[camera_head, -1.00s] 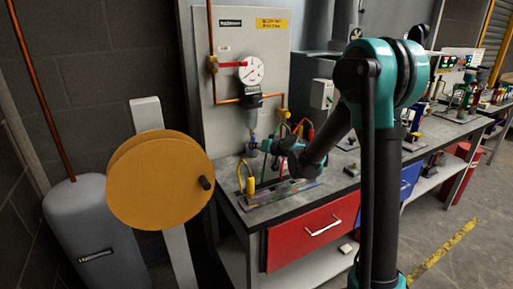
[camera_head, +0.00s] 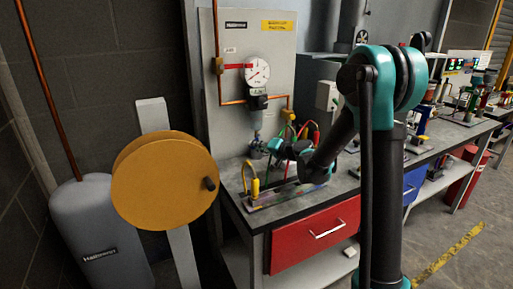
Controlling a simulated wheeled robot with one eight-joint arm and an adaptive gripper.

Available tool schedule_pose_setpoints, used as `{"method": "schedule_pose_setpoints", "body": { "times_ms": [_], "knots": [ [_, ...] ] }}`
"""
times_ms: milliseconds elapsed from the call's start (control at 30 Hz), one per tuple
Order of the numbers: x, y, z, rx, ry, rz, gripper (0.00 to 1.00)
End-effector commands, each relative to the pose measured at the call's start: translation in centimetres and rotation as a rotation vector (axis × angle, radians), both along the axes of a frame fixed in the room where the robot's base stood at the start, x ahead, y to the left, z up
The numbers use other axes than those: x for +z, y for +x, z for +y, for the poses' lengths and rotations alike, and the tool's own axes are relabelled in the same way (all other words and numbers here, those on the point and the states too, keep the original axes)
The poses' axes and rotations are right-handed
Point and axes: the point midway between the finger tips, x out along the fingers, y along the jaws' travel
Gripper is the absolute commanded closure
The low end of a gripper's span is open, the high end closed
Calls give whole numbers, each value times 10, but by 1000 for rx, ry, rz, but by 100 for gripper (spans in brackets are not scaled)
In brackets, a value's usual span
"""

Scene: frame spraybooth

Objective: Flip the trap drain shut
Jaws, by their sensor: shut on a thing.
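The trap (camera_head: 257,123) hangs on the grey panel below the round gauge, under a dark fitting. Its drain is at the lower end, small and largely hidden by my gripper. My gripper (camera_head: 259,149) is at the end of my teal and black arm, just under the trap and above the bench top. It is shut on the trap drain, as far as this small view shows. The drain lever's exact angle cannot be made out.
A gauge (camera_head: 256,72) and copper pipe sit on the panel (camera_head: 228,50). Colored hoses and a yellow fitting (camera_head: 255,188) stand close by on the bench (camera_head: 285,207). An orange reel (camera_head: 165,182) and a grey tank (camera_head: 95,235) are at left.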

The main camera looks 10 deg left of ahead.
Motion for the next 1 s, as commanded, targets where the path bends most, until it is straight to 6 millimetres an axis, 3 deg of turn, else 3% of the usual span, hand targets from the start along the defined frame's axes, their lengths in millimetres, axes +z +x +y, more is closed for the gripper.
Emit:
{"method": "schedule_pose_setpoints", "body": {
  "times_ms": [333, 367, 500, 833, 1000],
  "knots": [
    [0, 0, 0, -1, 1, 0, 100],
    [0, 0, 0, -1, 1, 0, 81],
    [0, 0, 0, -1, 1, 0, 64],
    [1, -1, -2, -1, 1, 0, 64],
    [5, -12, -17, -4, 1, 1, 64]
  ]
}}
